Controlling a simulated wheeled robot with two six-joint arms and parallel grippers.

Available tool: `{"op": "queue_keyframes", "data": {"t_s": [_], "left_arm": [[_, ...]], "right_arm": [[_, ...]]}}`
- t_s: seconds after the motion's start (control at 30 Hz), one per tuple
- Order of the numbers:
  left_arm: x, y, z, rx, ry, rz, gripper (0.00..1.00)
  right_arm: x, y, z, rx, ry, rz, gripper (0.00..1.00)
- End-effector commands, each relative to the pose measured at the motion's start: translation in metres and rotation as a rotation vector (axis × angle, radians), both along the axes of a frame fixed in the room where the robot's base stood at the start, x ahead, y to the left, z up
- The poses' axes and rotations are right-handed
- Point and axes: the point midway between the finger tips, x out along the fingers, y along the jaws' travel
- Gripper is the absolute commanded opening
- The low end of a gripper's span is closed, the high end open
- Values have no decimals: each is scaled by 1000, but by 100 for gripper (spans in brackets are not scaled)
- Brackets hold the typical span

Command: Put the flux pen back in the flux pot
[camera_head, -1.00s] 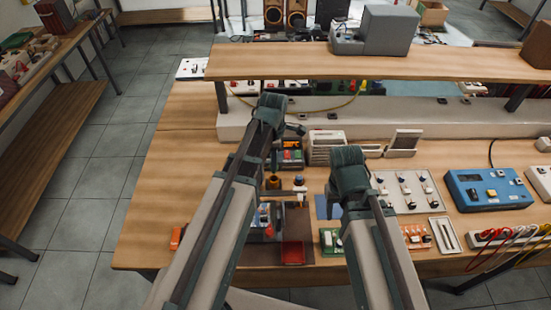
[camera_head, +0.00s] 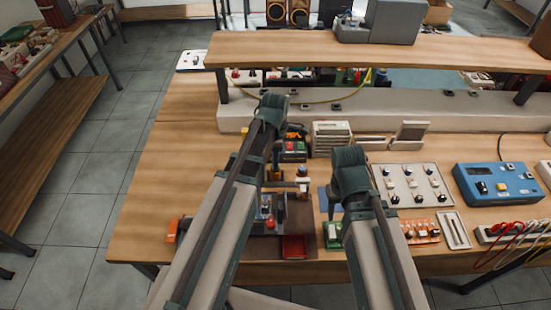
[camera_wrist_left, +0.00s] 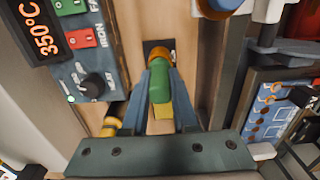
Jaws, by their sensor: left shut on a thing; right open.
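In the left wrist view, my left gripper (camera_wrist_left: 160,92) is shut on the flux pen (camera_wrist_left: 157,85), a green body with a yellow part. The pen's far end meets a round orange-brown rim that looks like the flux pot (camera_wrist_left: 160,53); I cannot tell how deep the pen sits in it. In the head view, the amber flux pot (camera_head: 274,176) stands on the bench below my left gripper (camera_head: 277,155), partly hidden by it. My right gripper (camera_head: 335,203) is low over the bench, right of the pot, mostly hidden behind its own wrist; it is open.
A white-and-blue bottle (camera_head: 302,184) stands just right of the pot. The soldering station (camera_wrist_left: 85,50) with a 350°C display is close on the left in the wrist view. A red tray (camera_head: 294,247) lies nearer the front edge.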

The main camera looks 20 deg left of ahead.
Motion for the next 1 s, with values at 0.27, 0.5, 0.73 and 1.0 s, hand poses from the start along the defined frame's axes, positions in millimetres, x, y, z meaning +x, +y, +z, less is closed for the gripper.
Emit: {"op": "queue_keyframes", "data": {"t_s": [0.27,0.5,0.73,1.0], "left_arm": [[0,0,-8,0,0,0,0],[0,0,-8,0,0,0,37],[0,0,-8,0,0,0,62],[0,0,-8,0,0,0,89]], "right_arm": [[0,0,-8,0,0,0,50],[0,0,-8,0,0,0,50],[0,0,-8,0,0,0,50],[0,0,-8,0,0,0,50]]}}
